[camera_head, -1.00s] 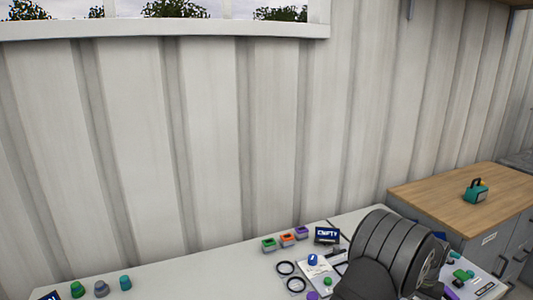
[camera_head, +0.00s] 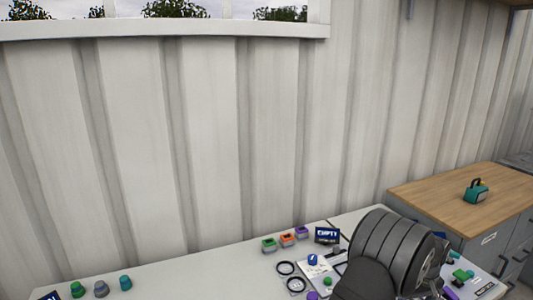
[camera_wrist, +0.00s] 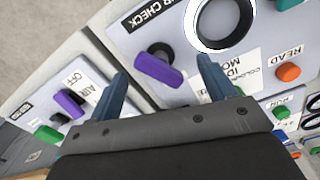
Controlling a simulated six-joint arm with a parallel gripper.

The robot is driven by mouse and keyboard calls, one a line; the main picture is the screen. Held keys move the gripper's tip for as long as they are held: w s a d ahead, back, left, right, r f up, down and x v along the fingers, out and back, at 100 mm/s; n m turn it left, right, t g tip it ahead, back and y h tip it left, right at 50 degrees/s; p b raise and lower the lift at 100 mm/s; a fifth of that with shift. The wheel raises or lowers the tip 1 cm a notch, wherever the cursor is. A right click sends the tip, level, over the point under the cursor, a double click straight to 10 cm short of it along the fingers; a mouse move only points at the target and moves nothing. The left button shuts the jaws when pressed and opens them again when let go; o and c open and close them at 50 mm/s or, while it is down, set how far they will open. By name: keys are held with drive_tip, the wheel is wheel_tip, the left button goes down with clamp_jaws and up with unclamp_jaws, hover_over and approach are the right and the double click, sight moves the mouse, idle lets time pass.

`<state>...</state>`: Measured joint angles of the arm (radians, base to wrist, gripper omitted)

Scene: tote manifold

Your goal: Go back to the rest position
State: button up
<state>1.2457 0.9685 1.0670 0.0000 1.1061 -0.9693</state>
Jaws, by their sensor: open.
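My gripper (camera_wrist: 163,78) shows in the wrist view with its two blue-grey fingers spread apart and nothing between them but the panel beyond. A purple-handled knob (camera_wrist: 158,70) on a white panel (camera_wrist: 180,30) lies beyond the fingertips, apart from them as far as I can tell. In the head view my dark arm covers part of the bench, and the gripper itself is hidden there.
A wooden-topped cabinet (camera_head: 440,195) with a teal device (camera_head: 476,190) stands right. A purple lever (camera_wrist: 70,104) and orange button (camera_wrist: 288,72) are near the gripper.

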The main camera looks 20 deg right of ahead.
drive_tip(key=shift+n, duration=0.8)
drive_tip(key=shift+r, duration=2.45)
drive_tip(key=s+a+r+m+t+h, duration=0.1)
drive_tip(key=s+a+r+m+h, duration=0.15)
drive_tip(key=r+m, duration=0.35)
drive_tip(key=s+a+r+m+t+h, duration=0.1)
drive_tip(key=a+r+m+h, duration=0.1)
drive_tip(key=a+r+m, duration=0.25)
drive_tip(key=shift+m+y, duration=0.25)
drive_tip(key=x, duration=1.7)
drive_tip(key=shift+w+d+r, duration=0.15)
drive_tip(key=shift+w+d, duration=0.05)
drive_tip(key=shift+d, duration=0.15)
drive_tip(key=c, duration=1)
